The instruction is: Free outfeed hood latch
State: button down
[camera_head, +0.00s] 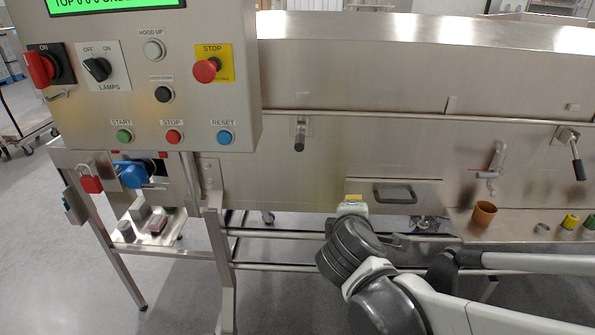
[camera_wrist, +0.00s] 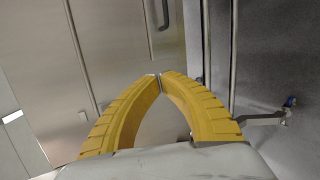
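Two hood latches with black grips show on the steel hood front in the head view. The left latch (camera_head: 300,135) hangs straight down below the left part of the rail. The right latch (camera_head: 573,152) sits near the right edge, its lever tilted down to the right. I cannot tell from labels which is the outfeed one. My gripper (camera_wrist: 159,75) has yellow curved fingers, their tips together with nothing visible between them. In the head view my arm's end is low in front of the machine, below and apart from both latches; the fingers are mostly hidden there.
A drawer handle (camera_head: 395,193) is beside my arm's end. A control panel (camera_head: 150,80) stands out at the left. A pipe valve (camera_head: 492,168), brown cup (camera_head: 484,213) and yellow-capped item (camera_head: 569,222) are at the right. A red padlock (camera_head: 91,183) hangs lower left.

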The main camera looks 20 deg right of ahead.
aim_at(300, 138)
jog(key=w+a+n+t+y+b, duration=0.1)
jog(key=w+a+n+t+b, duration=0.6)
jog(key=n, duration=1.4)
jog(key=w+r+t+p, duration=0.1)
jog(key=w+r+p, duration=0.3)
jog(key=w, duration=0.5)
jog(key=shift+w+a+r, duration=0.4)
jog(key=shift+r, duration=0.15)
jog(key=shift+s+r+p, duration=0.1)
jog(key=shift+r+p, duration=0.25)
jog(key=shift+p, duration=0.7)
